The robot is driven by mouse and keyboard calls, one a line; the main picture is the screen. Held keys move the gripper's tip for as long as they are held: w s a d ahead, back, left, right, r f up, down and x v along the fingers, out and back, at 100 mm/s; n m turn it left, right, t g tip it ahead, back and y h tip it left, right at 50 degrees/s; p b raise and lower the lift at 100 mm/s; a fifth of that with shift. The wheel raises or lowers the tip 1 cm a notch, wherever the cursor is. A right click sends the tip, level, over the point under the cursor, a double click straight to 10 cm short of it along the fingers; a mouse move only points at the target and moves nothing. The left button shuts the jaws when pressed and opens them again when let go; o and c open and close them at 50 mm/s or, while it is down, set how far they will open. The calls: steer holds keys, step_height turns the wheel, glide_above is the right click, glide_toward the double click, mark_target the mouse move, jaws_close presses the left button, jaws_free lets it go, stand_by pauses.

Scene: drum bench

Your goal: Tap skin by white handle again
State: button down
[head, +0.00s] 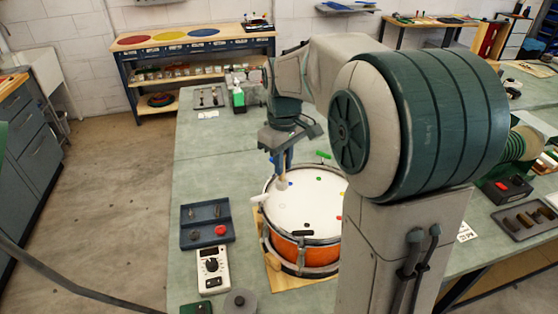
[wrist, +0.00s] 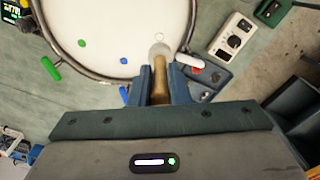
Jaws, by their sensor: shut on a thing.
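The drum has a white skin (head: 300,208) and an orange shell (head: 297,247); the skin also fills the top of the wrist view (wrist: 105,30). Small coloured dots mark the skin. A white handle (head: 258,198) sticks out from the rim at left; it shows in the wrist view (wrist: 188,61) just right of the mallet head. My gripper (head: 282,167) is shut on the wooden shaft of a mallet (wrist: 159,75), whose pale head (wrist: 160,50) is over the skin near the white handle. I cannot tell whether the head touches the skin.
A blue tray (head: 193,238) and a white meter (head: 212,268) stand left of the drum.

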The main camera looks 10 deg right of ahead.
mark_target(284, 180)
steer(key=shift+s+f, duration=0.1)
steer(key=shift+f, duration=0.4)
steer(key=shift+d+f+b, duration=0.1)
steer(key=shift+f+b, duration=0.4)
steer(key=shift+f, duration=0.05)
step_height(284, 180, down, 6)
steer(key=b, duration=0.4)
steer(key=shift+r, duration=0.25)
step_height(284, 180, up, 6)
steer(key=p, duration=0.4)
steer(key=shift+f, duration=0.3)
stand_by(0.8)
